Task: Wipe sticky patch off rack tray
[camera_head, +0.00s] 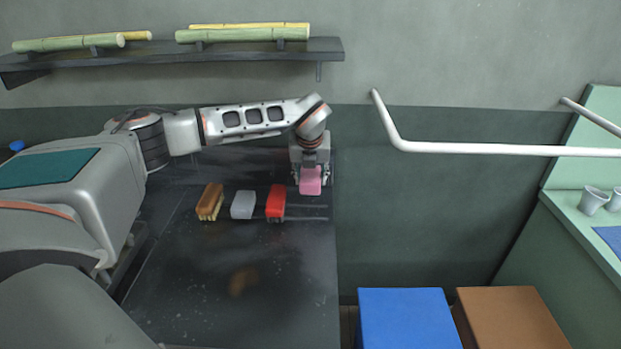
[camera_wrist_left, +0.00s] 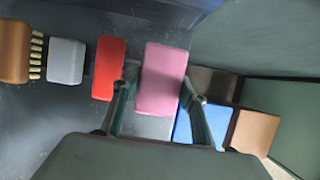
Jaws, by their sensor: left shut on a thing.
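My left gripper (camera_head: 310,178) is shut on a pink sponge-like block (camera_head: 310,181) at the back right of the dark rack tray (camera_head: 180,295). In the left wrist view the pink block (camera_wrist_left: 162,80) sits between the two fingers (camera_wrist_left: 157,100). I cannot tell whether it touches the tray. A brownish patch (camera_head: 242,281) shows on the tray toward the front. Left of the gripper stand a red block (camera_head: 276,200), a pale grey block (camera_head: 243,205) and a brown brush (camera_head: 210,198) with yellowish bristles. My right gripper is not in view.
A wall shelf (camera_head: 180,55) holds green and yellow cane pieces above. A white rail (camera_head: 480,149) runs along the right wall. A blue box (camera_head: 403,320) and a brown box (camera_head: 510,318) stand right of the tray. A green counter (camera_head: 575,215) with metal cups (camera_head: 592,200) is far right.

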